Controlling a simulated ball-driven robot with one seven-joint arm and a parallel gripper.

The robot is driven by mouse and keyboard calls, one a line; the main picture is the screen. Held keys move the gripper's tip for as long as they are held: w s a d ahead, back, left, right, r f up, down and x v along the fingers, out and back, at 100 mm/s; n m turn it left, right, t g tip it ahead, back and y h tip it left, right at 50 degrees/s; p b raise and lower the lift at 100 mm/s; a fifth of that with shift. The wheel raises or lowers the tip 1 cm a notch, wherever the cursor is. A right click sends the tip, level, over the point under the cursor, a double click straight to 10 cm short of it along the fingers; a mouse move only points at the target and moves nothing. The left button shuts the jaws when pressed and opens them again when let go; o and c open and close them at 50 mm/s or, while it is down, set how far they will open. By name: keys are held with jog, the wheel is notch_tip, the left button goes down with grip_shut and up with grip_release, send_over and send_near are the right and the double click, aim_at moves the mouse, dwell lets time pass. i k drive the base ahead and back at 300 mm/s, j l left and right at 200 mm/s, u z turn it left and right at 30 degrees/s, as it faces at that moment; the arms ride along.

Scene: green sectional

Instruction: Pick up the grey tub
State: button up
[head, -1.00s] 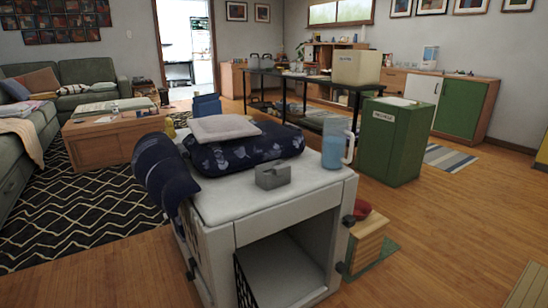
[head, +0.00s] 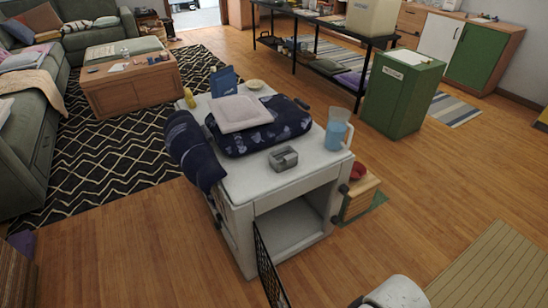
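A small grey tub (head: 283,158) sits on the white cabinet top (head: 262,181), near its front right part. It looks open at the top and nothing touches it. A dark blue patterned cushion (head: 262,136) lies just behind and to the left of it. A blue pitcher (head: 336,131) stands to its right, apart from it.
A pinkish-grey folded cloth (head: 240,113) lies on the cushion. A dark blue cloth (head: 194,150) hangs over the cabinet's left edge. A dark mesh panel (head: 270,266) stands out at the cabinet's open front. Bare wooden floor (head: 135,245) lies left of the cabinet.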

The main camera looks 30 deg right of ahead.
aim_at(286, 158)
jog(key=i+l+u, duration=0.1)
jog(key=u, duration=0.25)
jog(key=i+l+u, duration=0.1)
jog(key=u, duration=0.25)
jog(key=l+u, duration=0.35)
jog(key=i+l+u, duration=0.15)
jog(key=l, duration=0.65)
jog(key=i+l+u, duration=0.2)
jog(key=l, duration=0.65)
jog(key=l+u, duration=0.15)
jog(key=l, duration=0.7)
